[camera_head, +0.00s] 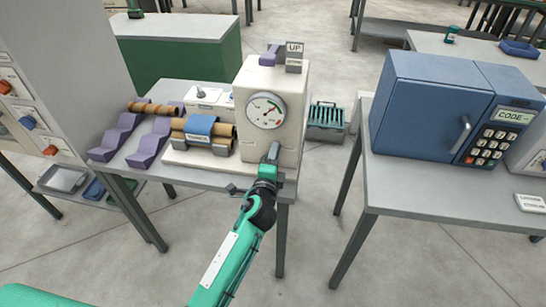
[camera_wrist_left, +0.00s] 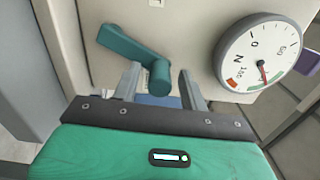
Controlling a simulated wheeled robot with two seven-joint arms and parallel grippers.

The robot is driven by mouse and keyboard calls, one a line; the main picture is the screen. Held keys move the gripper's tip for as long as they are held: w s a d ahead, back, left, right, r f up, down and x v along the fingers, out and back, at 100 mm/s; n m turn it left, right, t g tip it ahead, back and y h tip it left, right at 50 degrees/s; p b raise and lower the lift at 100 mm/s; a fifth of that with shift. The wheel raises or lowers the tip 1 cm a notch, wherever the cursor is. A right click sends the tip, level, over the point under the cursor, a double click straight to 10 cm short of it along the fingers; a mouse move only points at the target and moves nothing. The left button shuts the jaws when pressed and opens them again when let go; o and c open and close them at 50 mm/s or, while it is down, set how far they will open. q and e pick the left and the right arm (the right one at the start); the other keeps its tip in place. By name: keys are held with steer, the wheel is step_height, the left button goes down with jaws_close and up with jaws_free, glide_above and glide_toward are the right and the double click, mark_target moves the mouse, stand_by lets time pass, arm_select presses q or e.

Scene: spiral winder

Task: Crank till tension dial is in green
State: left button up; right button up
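The cream winder (camera_head: 288,83) stands on a grey table. Its round white tension dial (camera_head: 266,110) faces me and also shows, turned, in the left wrist view (camera_wrist_left: 258,48). The red needle there points down toward the coloured bands; its exact band is hard to tell. The teal crank (camera_wrist_left: 133,47) is on the winder's face, its handle end (camera_wrist_left: 160,78) pointing at the wrist camera. My left gripper (camera_head: 272,152) is close in front of the winder. In the left wrist view its fingers (camera_wrist_left: 160,92) are open, one on either side of the handle, with gaps visible. My right gripper is not in view.
A brown roll with a blue band (camera_head: 202,127) and purple cradles (camera_head: 150,142) are left of the winder. A teal crate (camera_head: 325,118) is behind it to the right. A blue keypad box (camera_head: 425,105) stands on the right table. Floor shows between the tables.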

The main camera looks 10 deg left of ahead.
arm_select(q)
steer(key=shift+s, duration=0.1)
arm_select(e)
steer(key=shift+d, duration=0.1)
arm_select(q)
steer(key=shift+s+f, duration=0.1)
steer(key=shift+s, duration=0.15)
steer(key=s+b, duration=0.2)
steer(key=s, duration=1.1)
steer(key=shift+a, duration=0.25)
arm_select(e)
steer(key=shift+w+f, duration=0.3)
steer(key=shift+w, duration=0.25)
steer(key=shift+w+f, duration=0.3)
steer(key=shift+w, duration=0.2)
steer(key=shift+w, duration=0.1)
